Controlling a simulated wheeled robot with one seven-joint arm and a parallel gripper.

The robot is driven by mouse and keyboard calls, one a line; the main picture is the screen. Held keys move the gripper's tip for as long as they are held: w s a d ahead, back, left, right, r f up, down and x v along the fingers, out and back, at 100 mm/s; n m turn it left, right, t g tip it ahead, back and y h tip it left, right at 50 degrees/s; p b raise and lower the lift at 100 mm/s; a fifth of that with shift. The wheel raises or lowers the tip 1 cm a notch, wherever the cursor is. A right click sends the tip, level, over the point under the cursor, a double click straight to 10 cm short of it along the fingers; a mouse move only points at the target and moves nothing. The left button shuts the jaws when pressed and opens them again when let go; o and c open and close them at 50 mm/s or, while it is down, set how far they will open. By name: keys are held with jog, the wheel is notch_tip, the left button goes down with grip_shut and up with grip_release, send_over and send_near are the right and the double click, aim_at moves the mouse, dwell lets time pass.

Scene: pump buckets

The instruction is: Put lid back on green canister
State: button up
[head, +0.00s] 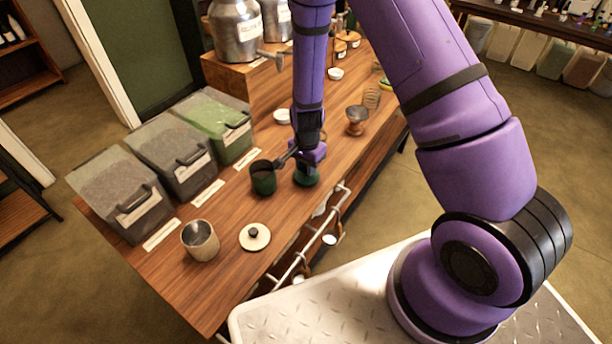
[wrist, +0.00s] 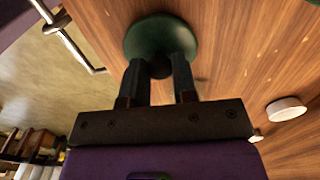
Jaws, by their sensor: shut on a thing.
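The dark green canister (head: 263,178) stands upright on the wooden counter, and its top looks open and dark. Its round green lid (head: 306,178) is just to the right of it, by the counter's front edge. In the wrist view the lid (wrist: 160,30) is directly ahead of the fingers. My gripper (wrist: 158,68) is shut on the lid's knob, which the fingers partly hide. In the head view my gripper (head: 307,168) is above the lid, beside the canister. I cannot tell whether the lid touches the counter.
A beige canister (head: 201,241) and a beige lid (head: 255,237) are at the near end of the counter (head: 225,285). Several clear bins, one being green (head: 213,124), line the back. A copper-brown cup (head: 357,120) stands to the right. A white rail (head: 300,262) runs along the front.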

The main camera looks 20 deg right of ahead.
jog(key=shift+r, duration=1.9)
